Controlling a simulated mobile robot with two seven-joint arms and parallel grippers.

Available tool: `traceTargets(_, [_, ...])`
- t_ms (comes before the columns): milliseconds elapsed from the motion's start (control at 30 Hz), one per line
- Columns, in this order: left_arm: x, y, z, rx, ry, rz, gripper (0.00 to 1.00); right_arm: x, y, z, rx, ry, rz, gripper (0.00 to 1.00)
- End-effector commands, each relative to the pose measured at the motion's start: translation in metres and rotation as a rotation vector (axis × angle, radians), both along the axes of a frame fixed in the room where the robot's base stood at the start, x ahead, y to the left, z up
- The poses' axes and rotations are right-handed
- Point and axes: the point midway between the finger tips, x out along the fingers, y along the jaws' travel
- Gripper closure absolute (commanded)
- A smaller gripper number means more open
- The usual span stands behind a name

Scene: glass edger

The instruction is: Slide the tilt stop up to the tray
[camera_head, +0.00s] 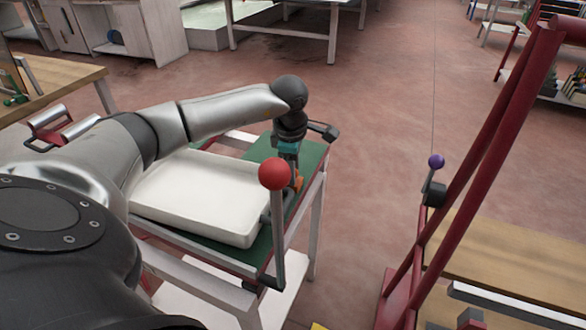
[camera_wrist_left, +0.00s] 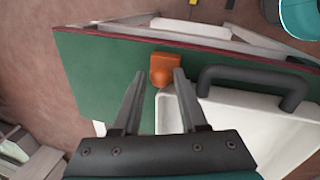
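The white shallow tray (camera_head: 190,197) lies on a green-topped table. It also shows in the left wrist view (camera_wrist_left: 252,130), with a dark bar handle (camera_wrist_left: 255,82) at its edge. A small orange block (camera_wrist_left: 163,68), which looks like the tilt stop, sits on the green surface just off the tray's corner. It shows partly in the head view (camera_head: 298,183) behind my gripper. My left gripper (camera_wrist_left: 159,74) is open, with its fingertips on either side of the block. I cannot tell whether they touch it. My right gripper is not in view.
A lever with a red ball (camera_head: 275,174) stands at the table's near right corner. A red frame with a purple-knobbed lever (camera_head: 436,161) and a wooden bench (camera_head: 510,250) are at the right. Open red floor (camera_head: 385,120) lies beyond the table.

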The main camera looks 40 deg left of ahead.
Motion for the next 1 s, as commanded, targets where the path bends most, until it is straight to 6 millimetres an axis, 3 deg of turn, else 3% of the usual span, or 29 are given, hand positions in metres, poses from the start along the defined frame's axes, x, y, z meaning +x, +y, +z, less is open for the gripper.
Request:
traceTargets(167, [0.0, 0.0, 0.0, 0.0, 0.0, 0.0, 0.39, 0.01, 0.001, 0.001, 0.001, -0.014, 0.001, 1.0])
traceTargets(400, [0.0, 0.0, 0.0, 0.0, 0.0, 0.0, 0.39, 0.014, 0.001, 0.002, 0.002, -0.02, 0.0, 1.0])
traceTargets(533, [-0.001, -0.001, 0.01, 0.0, -0.002, 0.001, 0.39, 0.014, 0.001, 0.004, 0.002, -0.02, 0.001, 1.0])
traceTargets(667, [-0.004, -0.003, 0.034, 0.0, -0.005, -0.002, 0.39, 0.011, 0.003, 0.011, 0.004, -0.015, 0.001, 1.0])
traceTargets(1000, [-0.018, -0.01, 0.113, 0.0, -0.004, 0.0, 0.39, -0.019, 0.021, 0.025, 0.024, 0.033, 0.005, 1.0])
